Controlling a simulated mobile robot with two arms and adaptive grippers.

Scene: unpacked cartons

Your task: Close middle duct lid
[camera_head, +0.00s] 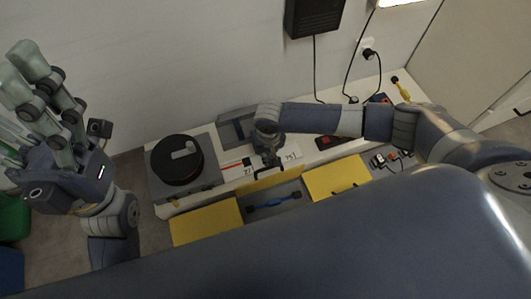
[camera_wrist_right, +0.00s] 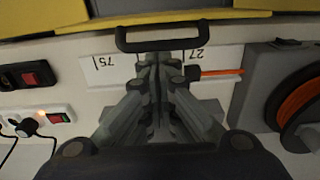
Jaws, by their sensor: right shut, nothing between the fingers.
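The middle duct (camera_head: 288,194) is uncovered between two yellow lids, and a blue-handled tool (camera_head: 275,201) lies in it. A yellow middle lid (camera_head: 268,180) stands raised along the duct's back edge, seen nearly edge-on. Its black handle (camera_head: 270,170) points toward the back; the handle (camera_wrist_right: 163,45) also shows large in the right wrist view. My right gripper (camera_head: 267,158) is shut and empty, its fingertips (camera_wrist_right: 160,58) right by the handle bar; whether they touch is unclear. My left gripper (camera_head: 32,58) is raised at the far left, open and empty, away from the bench.
A left yellow lid (camera_head: 207,222) and a right yellow lid (camera_head: 337,177) lie flat on either side. A black reel (camera_head: 177,160) stands on the bench's left. A power strip (camera_wrist_right: 30,120) with plugs is on the bench. A black wall box (camera_head: 314,17) hangs behind.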

